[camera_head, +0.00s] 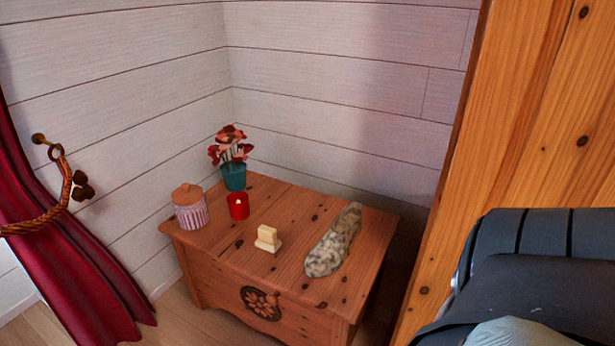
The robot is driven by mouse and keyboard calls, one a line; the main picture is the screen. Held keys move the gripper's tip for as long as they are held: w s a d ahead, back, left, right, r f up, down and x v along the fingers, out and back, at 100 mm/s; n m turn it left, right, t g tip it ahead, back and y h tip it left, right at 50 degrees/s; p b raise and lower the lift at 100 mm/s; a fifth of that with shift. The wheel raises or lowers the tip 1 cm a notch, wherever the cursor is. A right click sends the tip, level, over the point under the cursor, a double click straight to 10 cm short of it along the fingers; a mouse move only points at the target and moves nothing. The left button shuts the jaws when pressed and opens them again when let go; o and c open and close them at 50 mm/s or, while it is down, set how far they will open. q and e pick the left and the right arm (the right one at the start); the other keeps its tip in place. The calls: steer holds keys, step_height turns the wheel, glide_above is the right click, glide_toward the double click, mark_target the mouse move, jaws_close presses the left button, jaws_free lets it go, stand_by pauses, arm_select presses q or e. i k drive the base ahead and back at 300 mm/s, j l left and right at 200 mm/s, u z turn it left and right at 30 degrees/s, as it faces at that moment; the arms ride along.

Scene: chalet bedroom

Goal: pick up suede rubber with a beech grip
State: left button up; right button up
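A small cream, pale wood-coloured block with a raised upper part (268,238) stands on the wooden chest (218,258), near the middle of its top. It looks like the suede rubber with the beech grip, though its material is too small to tell. It is upright and nothing touches it. Neither of my grippers shows in the head view.
A mottled grey elongated object (334,242) lies right of the block. A red candle holder (238,206), a striped lidded jar (190,208) and a teal flowerpot (233,177) stand behind and left. White plank walls close in behind; a wooden panel (500,130) rises at right.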

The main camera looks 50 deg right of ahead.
mark_target(268, 240)
steer(key=z, duration=1.25)
